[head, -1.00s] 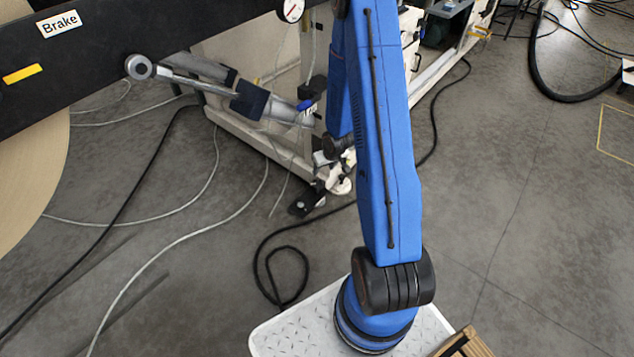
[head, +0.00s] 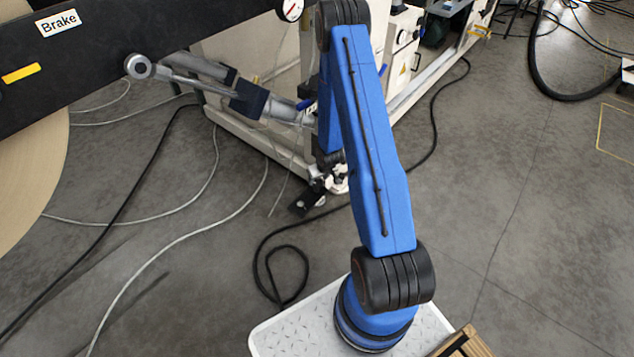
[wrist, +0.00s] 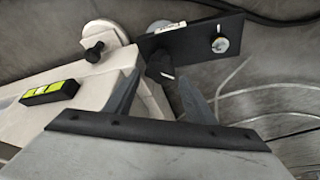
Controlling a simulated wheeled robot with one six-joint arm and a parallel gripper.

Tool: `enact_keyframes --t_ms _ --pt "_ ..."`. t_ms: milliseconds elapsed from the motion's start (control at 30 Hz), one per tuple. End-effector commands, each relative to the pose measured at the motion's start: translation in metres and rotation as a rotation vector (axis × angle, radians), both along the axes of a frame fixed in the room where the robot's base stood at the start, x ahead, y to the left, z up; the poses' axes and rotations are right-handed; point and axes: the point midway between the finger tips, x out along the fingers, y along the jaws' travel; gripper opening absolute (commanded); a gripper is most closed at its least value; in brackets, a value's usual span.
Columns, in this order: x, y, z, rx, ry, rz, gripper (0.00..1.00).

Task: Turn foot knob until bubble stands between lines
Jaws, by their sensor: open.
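In the wrist view a dark knob (wrist: 160,66) with a white mark shows just beyond and between the fingertips of my gripper (wrist: 159,84). My gripper is open, and I see nothing held in it. I cannot tell whether either finger touches the knob. A spirit level (wrist: 50,92) with a yellow-green vial lies on the pale machine frame at the left. A light patch shows in its vial, but the bubble and lines are too small to tell apart. In the head view my arm and the machine hide much of the foot area.
A black plate (wrist: 195,40) with a label and a bolt lies behind the knob. A second black knob (wrist: 94,51) stands on the frame to the left. Pale cables (head: 185,240) and a black cable (head: 268,240) run over the floor. The floor at right is largely clear.

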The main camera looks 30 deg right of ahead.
Motion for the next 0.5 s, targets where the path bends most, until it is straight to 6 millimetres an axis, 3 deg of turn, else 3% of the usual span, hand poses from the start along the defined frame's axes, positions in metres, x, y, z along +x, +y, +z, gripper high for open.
enact_keyframes --t_ms 200,500 --pt "0.01 0.0 -0.024 0.001 0.001 0.0 0.5" --pt "0.014 -0.001 -0.034 0.0 0.0 0.0 0.5"
